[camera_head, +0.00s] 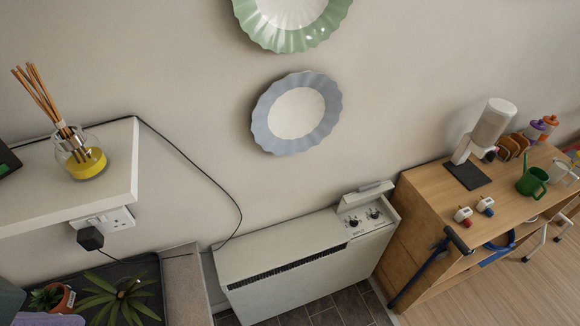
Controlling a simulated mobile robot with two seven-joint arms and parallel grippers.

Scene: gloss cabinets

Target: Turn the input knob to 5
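A white storage heater (312,272) stands against the wall at the lower middle. The small lid (365,195) at its right end is raised. Under the lid is a control panel with two dark knobs, a left knob (353,222) and a right knob (374,214). Their labels and settings are too small to read, so I cannot tell which one is the input knob. Neither of my grippers shows in this view.
A white shelf (122,165) with a reed diffuser (78,152) juts out at left. Dark tiles (335,309) lie in front.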

